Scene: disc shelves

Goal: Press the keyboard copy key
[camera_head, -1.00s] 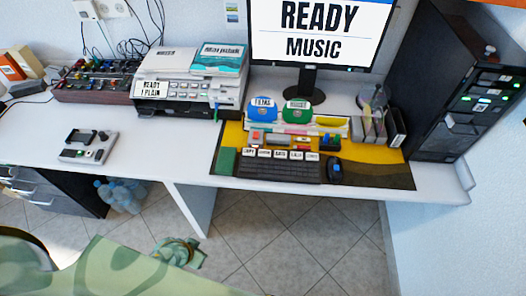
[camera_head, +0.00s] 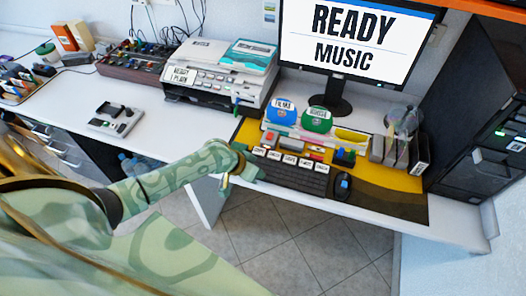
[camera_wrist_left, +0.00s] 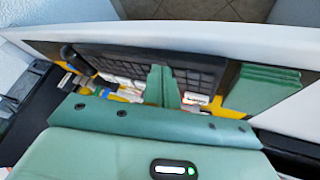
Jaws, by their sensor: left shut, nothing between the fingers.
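The dark keyboard (camera_head: 300,178) lies on the yellow and dark desk mat, with a row of white labelled keys along its far edge. The leftmost label, the copy key (camera_head: 259,151), shows in the head view. My left gripper (camera_head: 250,173) is at the keyboard's left end, close to that key. In the left wrist view my shut, empty fingers (camera_wrist_left: 161,84) stand over the keyboard (camera_wrist_left: 120,62), with one white label (camera_wrist_left: 196,98) just right of them and others to the left. I cannot tell whether the fingertips touch anything. My right gripper is not in view.
The monitor (camera_head: 345,40) reads "READY MUSIC". A printer (camera_head: 212,75) is to the left.

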